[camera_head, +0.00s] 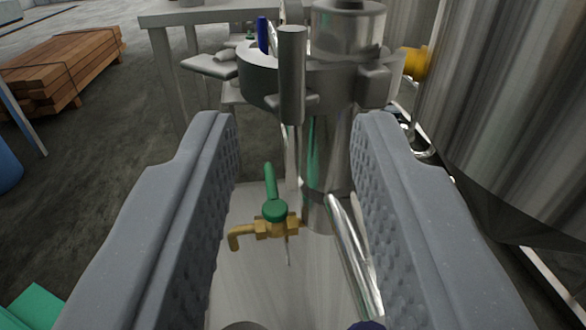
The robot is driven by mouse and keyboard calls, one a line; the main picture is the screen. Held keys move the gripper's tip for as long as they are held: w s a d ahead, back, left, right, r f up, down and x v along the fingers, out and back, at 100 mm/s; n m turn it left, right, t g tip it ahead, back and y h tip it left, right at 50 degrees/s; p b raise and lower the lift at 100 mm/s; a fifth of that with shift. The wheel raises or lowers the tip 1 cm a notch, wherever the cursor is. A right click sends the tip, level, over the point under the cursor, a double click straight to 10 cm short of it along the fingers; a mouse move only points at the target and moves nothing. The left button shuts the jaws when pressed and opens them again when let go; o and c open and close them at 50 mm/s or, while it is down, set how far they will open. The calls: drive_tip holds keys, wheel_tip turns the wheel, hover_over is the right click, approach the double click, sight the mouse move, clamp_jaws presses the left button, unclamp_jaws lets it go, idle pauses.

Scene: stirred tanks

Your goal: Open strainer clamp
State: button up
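The strainer (327,150) is an upright shiny steel cylinder ahead of me, with a pipe stub on top. A grey ring clamp (330,82) wraps around its upper part. A vertical grey bar (292,75), which looks like the clamp's handle, stands on the clamp's near side. My gripper (293,140) is open and empty. Its two textured grey fingers stand left and right, with the strainer body showing between them. The clamp and its bar appear just above and beyond the fingertips. I cannot tell whether the clamp is fastened.
A brass valve with a green handle (274,211) sits low between the fingers, beside a steel pipe (352,255). A large steel tank (510,120) fills the right side. A grey table (190,18) stands behind. Stacked timber (62,65) lies at the far left on open floor.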

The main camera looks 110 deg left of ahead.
drive_tip(key=shift+v, duration=1.95)
